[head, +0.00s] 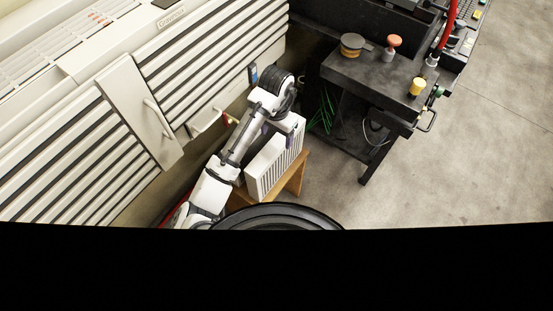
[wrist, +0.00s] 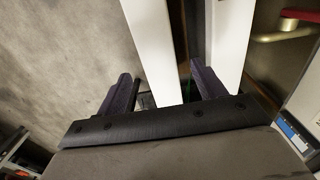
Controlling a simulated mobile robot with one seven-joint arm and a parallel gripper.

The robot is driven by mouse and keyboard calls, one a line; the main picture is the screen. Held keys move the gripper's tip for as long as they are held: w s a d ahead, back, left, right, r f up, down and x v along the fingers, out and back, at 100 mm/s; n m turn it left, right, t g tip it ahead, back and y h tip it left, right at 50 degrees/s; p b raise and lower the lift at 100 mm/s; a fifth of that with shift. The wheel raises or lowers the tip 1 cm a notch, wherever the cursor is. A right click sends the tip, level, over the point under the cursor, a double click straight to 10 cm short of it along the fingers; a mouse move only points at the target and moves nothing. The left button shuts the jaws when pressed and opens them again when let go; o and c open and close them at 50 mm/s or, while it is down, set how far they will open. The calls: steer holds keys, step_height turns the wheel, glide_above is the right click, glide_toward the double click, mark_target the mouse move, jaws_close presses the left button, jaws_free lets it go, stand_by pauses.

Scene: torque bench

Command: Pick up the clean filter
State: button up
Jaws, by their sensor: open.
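The clean filter (head: 275,168) is a white, ribbed block standing upright on a small wooden stool. My gripper (head: 268,130) is over its top edge, pointing down, and the arm hides part of the filter. In the wrist view, my gripper (wrist: 164,85) has its two dark purple fingers spread apart. A long white slab (wrist: 150,45), which looks like part of the filter, runs between the fingers. A second white slab (wrist: 231,35) lies to the right, behind the right finger, across a dark gap. I cannot tell whether either finger touches the white surface.
The wooden stool (head: 294,184) stands beside cream louvred cabinets (head: 210,45). A red-handled valve or lever (head: 228,118) sticks out near the arm. A dark workbench (head: 375,80) with knobs stands at the right. Bare concrete floor (head: 470,150) is clear at the far right.

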steer(key=shift+f+b, duration=0.3)
steer(key=shift+f, duration=1.1)
steer(key=shift+c, duration=0.4)
jaws_close()
